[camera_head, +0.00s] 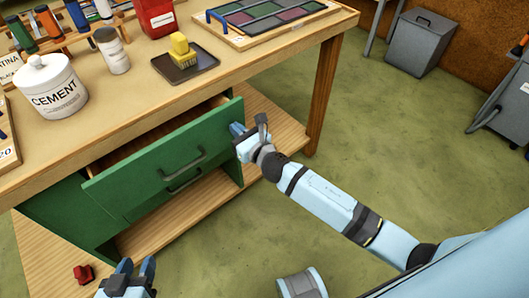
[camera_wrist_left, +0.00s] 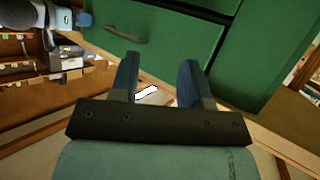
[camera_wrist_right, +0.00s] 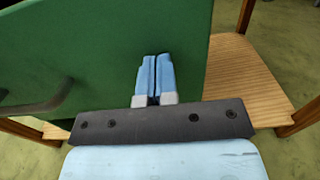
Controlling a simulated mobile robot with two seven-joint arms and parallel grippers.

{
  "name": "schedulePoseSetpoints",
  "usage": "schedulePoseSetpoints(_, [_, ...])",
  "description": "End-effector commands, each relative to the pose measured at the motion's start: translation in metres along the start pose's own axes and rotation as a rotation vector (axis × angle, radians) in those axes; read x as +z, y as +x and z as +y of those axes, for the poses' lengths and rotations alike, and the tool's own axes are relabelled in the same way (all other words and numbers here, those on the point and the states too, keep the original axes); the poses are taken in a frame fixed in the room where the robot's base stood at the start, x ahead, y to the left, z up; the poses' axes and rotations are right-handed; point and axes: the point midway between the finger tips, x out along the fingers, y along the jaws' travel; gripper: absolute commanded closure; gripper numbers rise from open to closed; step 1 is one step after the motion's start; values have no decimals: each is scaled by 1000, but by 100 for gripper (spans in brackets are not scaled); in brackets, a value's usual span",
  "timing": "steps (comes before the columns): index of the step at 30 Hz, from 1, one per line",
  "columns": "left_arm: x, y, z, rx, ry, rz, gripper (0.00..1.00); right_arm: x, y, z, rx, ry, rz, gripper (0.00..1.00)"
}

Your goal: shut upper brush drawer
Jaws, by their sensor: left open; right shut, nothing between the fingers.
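The upper drawer (camera_head: 130,172) under the workbench has a green front with a dark bar handle (camera_head: 182,161). It stands pulled out, and its wooden inside (camera_head: 160,135) shows behind the front. My right gripper (camera_head: 237,131) is shut and empty at the right end of the drawer front. In the right wrist view its fingertips (camera_wrist_right: 154,68) overlap the green front (camera_wrist_right: 110,50); I cannot tell if they touch. My left gripper (camera_head: 137,266) is open and empty, low in front of the bench. The left wrist view also shows green fronts (camera_wrist_left: 160,30).
A second handle (camera_head: 185,183) shows below the upper one. The bench top (camera_head: 130,100) holds a cement jar (camera_head: 50,88), a yellow brush on a dark tray (camera_head: 190,68) and a leaded panel (camera_head: 265,15). A red object (camera_head: 84,273) lies at lower left.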

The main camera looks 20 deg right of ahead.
Motion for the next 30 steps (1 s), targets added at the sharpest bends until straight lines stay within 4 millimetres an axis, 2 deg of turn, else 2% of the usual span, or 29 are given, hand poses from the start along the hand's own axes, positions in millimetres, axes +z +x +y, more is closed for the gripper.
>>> schedulePoseSetpoints(1, [3,0,0,-3,-4,-7,57,2,16,0,-1,-2,-2,100])
schedulePoseSetpoints(6, [3,1,2,0,-11,2,57,0,54,0,0,-1,-2,100])
schedulePoseSetpoints(12, [-13,2,6,13,-8,49,57,-1,80,0,0,0,0,100])
schedulePoseSetpoints(17, [-23,3,7,23,2,80,57,0,89,0,0,0,0,100])
schedulePoseSetpoints(30, [-16,2,6,23,4,63,57,3,91,-2,-3,0,-6,100])
